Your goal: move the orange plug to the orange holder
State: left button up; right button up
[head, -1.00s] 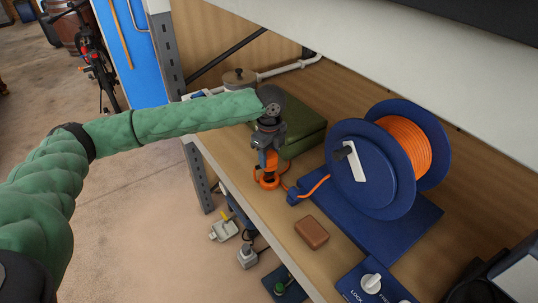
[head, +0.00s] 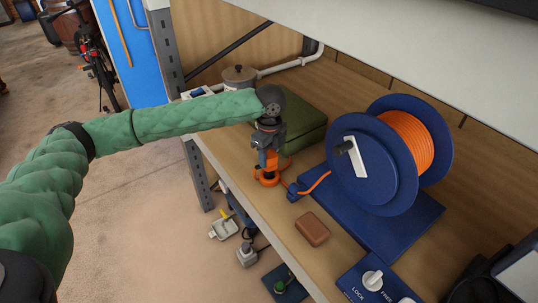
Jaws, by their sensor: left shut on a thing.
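My left gripper (head: 268,146) reaches over the shelf and points down. It is shut on the orange plug (head: 271,161), which is mostly hidden between its jaws. The orange holder (head: 266,181) stands on the shelf near its front edge, directly below the gripper. The plug's lower end appears to be at or in the holder; I cannot tell how deep it sits. An orange cable (head: 317,186) runs from the reel to a small blue block (head: 293,194) and on toward the plug. My right gripper is out of view.
The blue reel (head: 368,160) stands on a blue base to the right. A green case (head: 302,128) and a lidded pot (head: 239,77) stand behind the gripper. A brown block (head: 313,230) and a lock/free switch panel (head: 372,281) lie nearer. An upper shelf (head: 430,65) hangs above.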

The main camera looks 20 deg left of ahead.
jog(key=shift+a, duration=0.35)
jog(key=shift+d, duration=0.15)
pick_arm(q)
jog(key=shift+f, duration=0.4)
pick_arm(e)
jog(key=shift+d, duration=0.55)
pick_arm(q)
jog(key=shift+f, duration=0.1)
jog(key=shift+f, duration=0.45)
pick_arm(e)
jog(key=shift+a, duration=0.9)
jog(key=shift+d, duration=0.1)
